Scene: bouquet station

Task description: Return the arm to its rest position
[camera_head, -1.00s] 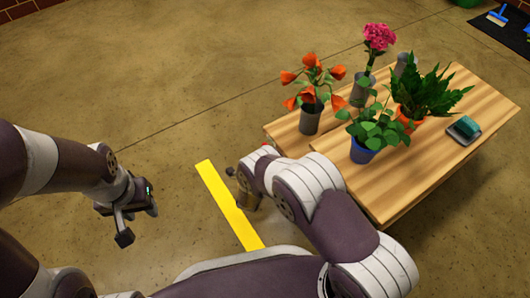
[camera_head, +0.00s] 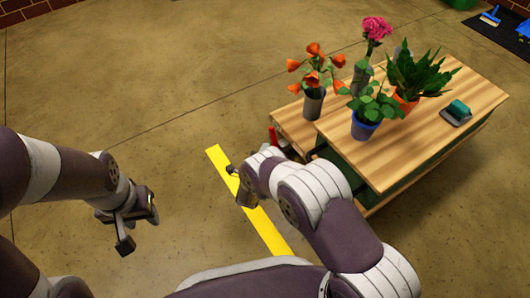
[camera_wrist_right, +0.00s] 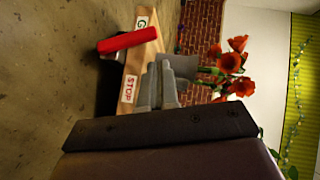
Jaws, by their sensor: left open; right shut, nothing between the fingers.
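My right arm reaches in beside the left end of the wooden table (camera_head: 425,150). My right gripper (camera_head: 233,171) shows only in small part past the wrist, above the floor and clear of the table. In the right wrist view its grey fingers (camera_wrist_right: 160,84) are together with nothing between them. My left gripper (camera_head: 137,228) is over bare floor at the left, open and empty. Orange flowers (camera_head: 314,72) stand in a grey vase (camera_head: 313,103) on the table; the flowers also show behind the right fingers in the wrist view (camera_wrist_right: 232,65).
A pink flower (camera_head: 376,28), a blue-potted plant (camera_head: 365,126), an orange-potted plant (camera_head: 406,101) and a teal-topped block (camera_head: 458,110) stand on the table. A red bar (camera_wrist_right: 127,40) and a STOP label (camera_wrist_right: 128,89) are at the table's end. A yellow strip (camera_head: 262,222) marks otherwise clear floor.

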